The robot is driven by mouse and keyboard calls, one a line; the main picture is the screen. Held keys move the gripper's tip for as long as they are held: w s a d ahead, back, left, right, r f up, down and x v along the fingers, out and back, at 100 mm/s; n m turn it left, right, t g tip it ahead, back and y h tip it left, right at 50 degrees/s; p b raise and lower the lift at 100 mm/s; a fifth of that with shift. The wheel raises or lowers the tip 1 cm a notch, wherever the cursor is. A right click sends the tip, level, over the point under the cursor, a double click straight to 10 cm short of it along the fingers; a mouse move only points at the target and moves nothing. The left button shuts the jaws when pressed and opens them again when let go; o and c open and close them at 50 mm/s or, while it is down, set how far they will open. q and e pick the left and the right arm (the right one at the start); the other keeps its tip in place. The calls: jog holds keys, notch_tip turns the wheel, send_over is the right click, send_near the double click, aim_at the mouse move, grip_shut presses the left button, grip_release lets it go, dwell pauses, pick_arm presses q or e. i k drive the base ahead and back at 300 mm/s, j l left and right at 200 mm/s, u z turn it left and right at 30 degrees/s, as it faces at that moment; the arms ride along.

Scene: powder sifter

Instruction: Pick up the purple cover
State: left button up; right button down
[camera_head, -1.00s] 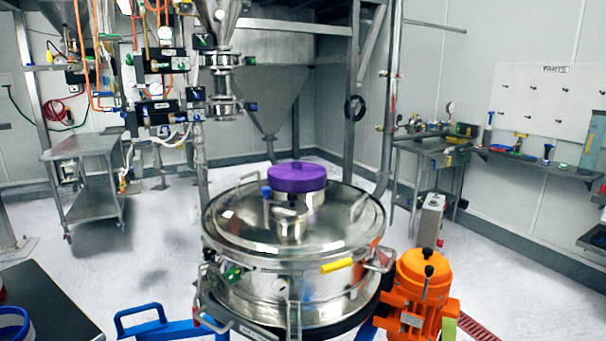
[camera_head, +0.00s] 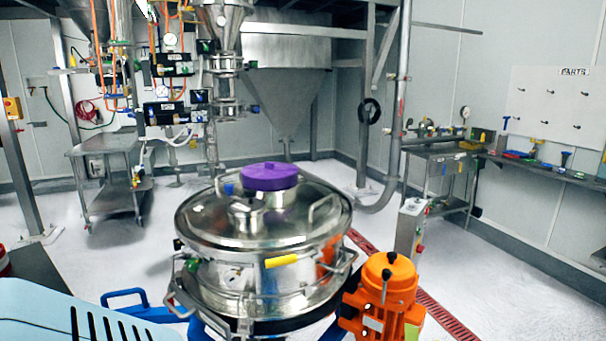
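The purple cover (camera_head: 269,176) is a flat round cap. It sits on top of the short metal neck on the lid of the round steel sifter (camera_head: 262,225), near the middle of the view. Its top and front side show clearly, and nothing holds it. Neither of my grippers is in view.
An orange motor (camera_head: 385,298) stands right of the sifter, with a grey control post (camera_head: 408,232) behind it. A pale blue slotted surface (camera_head: 60,315) fills the lower left corner. Steel carts (camera_head: 105,150) stand behind left and right.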

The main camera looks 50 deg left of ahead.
aim_at(266, 175)
jog(key=i+l+z, duration=0.15)
jog(key=i+l, duration=0.55)
jog(key=i, duration=0.15)
jog(key=i+u, duration=0.35)
jog(key=i, duration=0.25)
jog(key=i+l+u, duration=0.15)
jog(key=i+u, duration=0.15)
jog(key=i, duration=0.3)
jog(key=i+u, duration=0.15)
jog(key=i, duration=0.75)
jog(key=i+u, duration=0.2)
jog(key=i, duration=0.75)
jog(key=i+l+u, duration=0.15)
jog(key=i, duration=0.75)
jog(key=i+u, duration=0.45)
jog(key=i+l+u, duration=0.15)
jog(key=i+u, duration=0.25)
jog(key=i, duration=0.25)
jog(key=i+j+u, duration=0.1)
jog(key=i+u, duration=0.85)
jog(key=u, duration=0.2)
jog(key=i+u, duration=0.25)
jog(key=u, duration=0.15)
jog(key=i+l+u, duration=0.1)
jog(key=i+u, duration=0.25)
jog(key=i+l+u, duration=0.15)
jog(key=u, duration=0.25)
jog(key=i+l+u, duration=0.5)
jog(key=i+u, duration=0.15)
jog(key=i, duration=0.05)
